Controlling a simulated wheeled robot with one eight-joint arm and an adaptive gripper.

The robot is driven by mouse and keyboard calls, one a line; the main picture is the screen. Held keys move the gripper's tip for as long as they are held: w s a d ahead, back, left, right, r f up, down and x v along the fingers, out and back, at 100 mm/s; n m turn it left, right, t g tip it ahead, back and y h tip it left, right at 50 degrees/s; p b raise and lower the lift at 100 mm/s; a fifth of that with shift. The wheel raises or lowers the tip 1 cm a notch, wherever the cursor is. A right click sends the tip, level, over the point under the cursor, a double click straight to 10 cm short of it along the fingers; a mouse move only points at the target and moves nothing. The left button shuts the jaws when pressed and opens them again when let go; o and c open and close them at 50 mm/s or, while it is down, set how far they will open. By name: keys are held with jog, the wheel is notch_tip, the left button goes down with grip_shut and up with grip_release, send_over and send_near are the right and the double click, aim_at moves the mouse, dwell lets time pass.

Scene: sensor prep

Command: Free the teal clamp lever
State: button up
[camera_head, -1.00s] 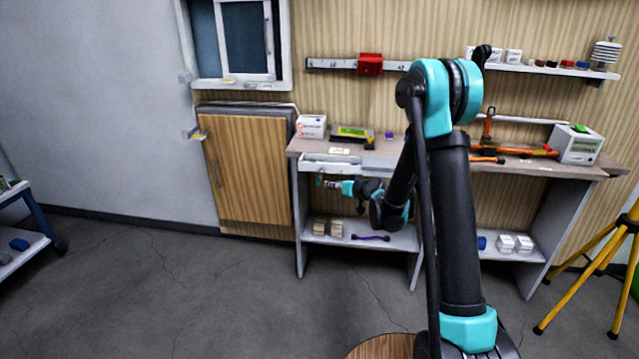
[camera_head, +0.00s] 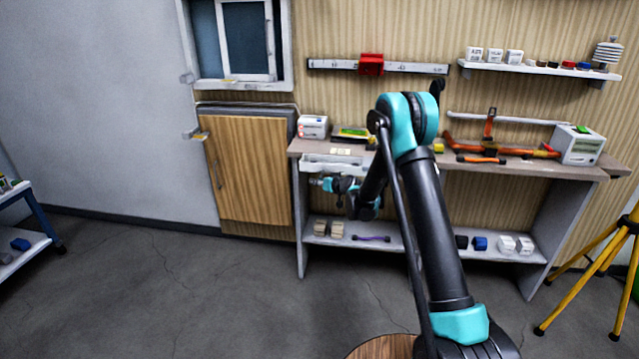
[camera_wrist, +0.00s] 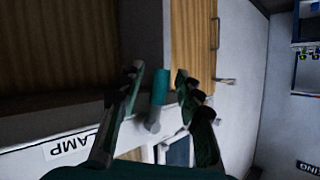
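The teal clamp lever (camera_wrist: 159,88) shows in the wrist view as a short teal cylinder with a grey end, between the two dark fingers. My gripper (camera_wrist: 160,72) is open around it, with a visible gap on either side. Whether either finger touches it lower down cannot be told. A white label reading "AMP" (camera_wrist: 68,148), its start cut off by my finger, lies to the left. In the head view my gripper (camera_head: 317,182) is small, at the front of the workbench's left part, below the top; the lever cannot be made out clearly there.
The workbench (camera_head: 540,168) carries boxes and orange tools. Its lower shelf (camera_head: 400,241) holds small blocks and a purple-handled item. A wooden cabinet (camera_head: 248,170) stands to the left, a yellow tripod (camera_head: 603,258) to the right. The floor in front is clear.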

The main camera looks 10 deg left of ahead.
jog(key=shift+c, duration=0.3)
grip_shut()
jog(key=shift+d+f+n+g+h, duration=0.1)
jog(key=shift+d+n+g+h, duration=0.1)
jog(key=shift+d+n+h, duration=0.3)
jog(key=shift+d+n+g+h, duration=0.1)
jog(key=shift+n+g+h, duration=0.15)
jog(key=shift+h, duration=0.45)
jog(key=shift+o, duration=0.3)
grip_release()
jog(key=v, duration=1.2)
